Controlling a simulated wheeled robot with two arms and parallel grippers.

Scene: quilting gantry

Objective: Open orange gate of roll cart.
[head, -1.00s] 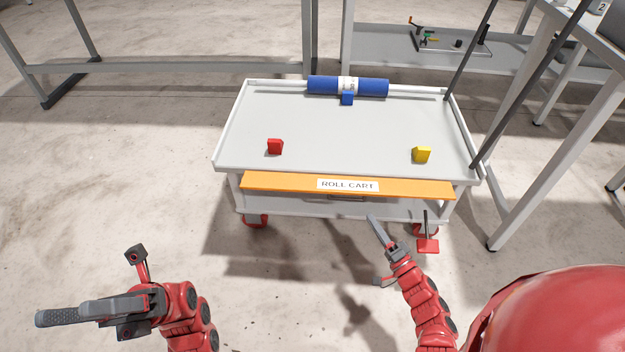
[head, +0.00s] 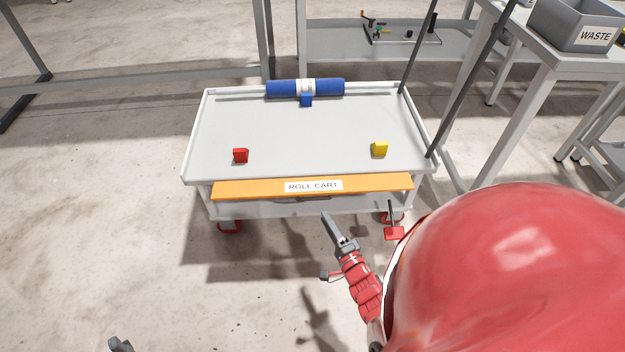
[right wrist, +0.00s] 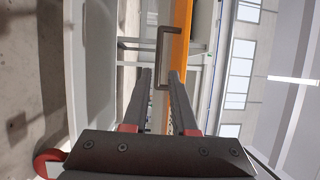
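The roll cart (head: 290,135) stands ahead of me in the head view. Its orange gate (head: 240,189), labelled ROLL CART, runs along the near edge. In the right wrist view, the gate (right wrist: 181,60) is an orange strip with a dark U-shaped handle (right wrist: 160,58). My right gripper (head: 327,216) is just on the near side of the gate, below it in the picture. In the right wrist view its fingers (right wrist: 160,75) are apart, and the handle's lower end shows in line with the gap. I cannot tell whether they touch it.
A blue roll (head: 280,88) lies at the cart's far edge beside a blue block (head: 306,101). A red block (head: 240,156) and a yellow block (head: 379,149) sit on the top. A table with a WASTE bin (head: 575,28) stands at right. Floor at left is clear.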

